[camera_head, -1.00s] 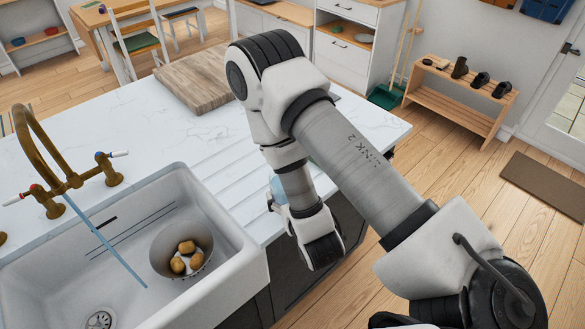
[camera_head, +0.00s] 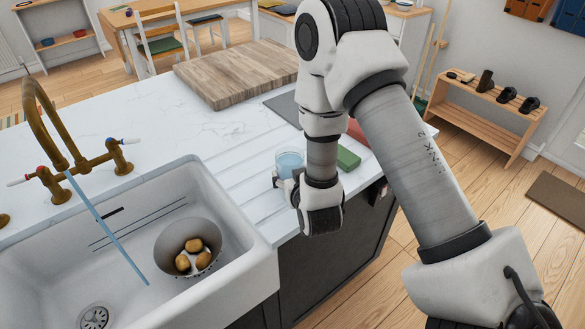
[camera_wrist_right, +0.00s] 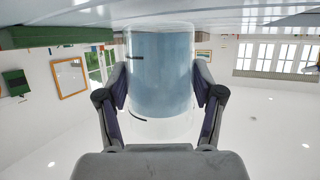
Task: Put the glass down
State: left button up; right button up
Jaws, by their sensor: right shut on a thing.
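The clear glass (camera_head: 290,160) with blue liquid is at the countertop (camera_head: 140,140), by the grooved drainer right of the sink. My right gripper (camera_head: 283,178) is shut on it from the front, with the wrist partly hiding it. In the right wrist view, which is upside down, the glass (camera_wrist_right: 160,75) sits between both fingers of my gripper (camera_wrist_right: 160,100). Its base is close against the counter surface at the top; I cannot tell if it touches. My left gripper is not in view.
A green sponge (camera_head: 348,159) lies just right of the glass, near a red item (camera_head: 357,131) and a dark grey mat (camera_head: 284,106). A wooden board (camera_head: 235,75) lies behind. The sink (camera_head: 150,235) holds a bowl (camera_head: 187,234) of potatoes. Bare counter lies left of the board.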

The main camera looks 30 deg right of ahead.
jog(key=shift+w+f, duration=0.1)
jog(key=shift+f, duration=0.5)
jog(key=shift+f, duration=0.15)
jog(key=o, duration=1.3)
